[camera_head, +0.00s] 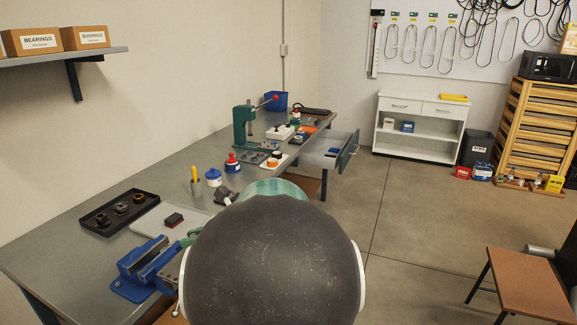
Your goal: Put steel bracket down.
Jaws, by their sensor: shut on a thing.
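I cannot make out the steel bracket; my large dark rounded arm part fills the lower middle and blocks the view behind it. My gripper does not show clearly and seems hidden behind that part. A small dark grey object (225,196) shows at the workbench edge just beyond my arm, but I cannot tell what it is. The grey workbench (60,258) runs along the left wall. A blue vise (140,272) stands at its near end.
An open drawer (320,150) juts out. A brown-topped stool (530,285) stands right; the middle floor is clear.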

